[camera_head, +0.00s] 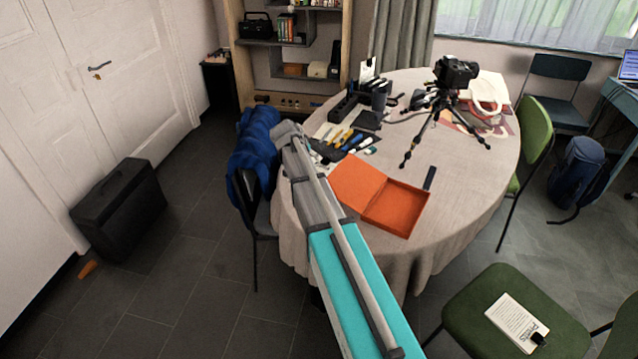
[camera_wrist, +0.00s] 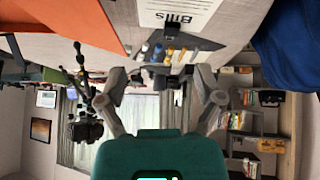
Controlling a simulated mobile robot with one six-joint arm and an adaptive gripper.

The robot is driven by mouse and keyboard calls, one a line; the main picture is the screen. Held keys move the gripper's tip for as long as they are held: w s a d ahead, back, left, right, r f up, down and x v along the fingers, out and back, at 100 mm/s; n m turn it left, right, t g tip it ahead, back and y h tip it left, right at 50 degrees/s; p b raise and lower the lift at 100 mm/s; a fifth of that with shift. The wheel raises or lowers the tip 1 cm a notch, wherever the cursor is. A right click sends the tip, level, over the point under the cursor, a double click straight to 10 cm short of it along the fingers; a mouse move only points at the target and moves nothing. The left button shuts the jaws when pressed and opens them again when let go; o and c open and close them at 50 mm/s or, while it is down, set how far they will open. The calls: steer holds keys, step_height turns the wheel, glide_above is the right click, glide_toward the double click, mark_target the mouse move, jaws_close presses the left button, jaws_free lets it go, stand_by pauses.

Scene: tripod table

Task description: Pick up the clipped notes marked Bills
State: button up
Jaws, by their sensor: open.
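The clipped notes marked Bills (camera_wrist: 180,12) lie on the table at the top edge of the wrist view, which is upside down. They are a white sheet with a dark clip, partly cut off by the frame. In the head view I cannot make them out; my arm covers that part of the table. My gripper (camera_wrist: 160,85) is open and empty, with its fingers spread apart from the notes. In the head view it is at the table's left edge (camera_head: 287,130), near the blue jacket.
An orange open box (camera_head: 400,208), markers (camera_head: 352,140) and a camera tripod (camera_head: 435,115) stand on the round table (camera_head: 455,195). A blue jacket (camera_head: 252,150) hangs on a chair at the left.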

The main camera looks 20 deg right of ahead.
steer(key=w+d+f+m+t+h+b, duration=0.1)
steer(key=w+d+f+b, duration=0.1)
steer(key=w, duration=0.4)
steer(key=shift+d+m+b, duration=0.3)
steer(key=shift+d, duration=0.5)
steer(key=shift+f, duration=0.15)
steer(key=b, duration=0.5)
glide_toward(326, 159)
steer(key=x, duration=0.2)
steer(key=shift+w+d+f, duration=0.1)
steer(key=shift+w+f, duration=0.1)
steer(key=shift+w, duration=0.1)
steer(key=shift+b+x, duration=0.6)
steer(key=shift+x, duration=0.2)
steer(key=shift+d+r, duration=0.1)
steer(key=shift+r, duration=0.05)
steer(key=f+b, duration=0.1)
steer(key=d+f, duration=0.1)
steer(key=b, duration=0.1)
steer(key=shift+w+d+f+b, duration=0.25)
steer(key=shift+w+f+b, duration=0.1)
steer(key=shift+f, duration=0.05)
steer(key=shift+b+x, duration=0.7)
steer(key=shift+x, duration=0.4)
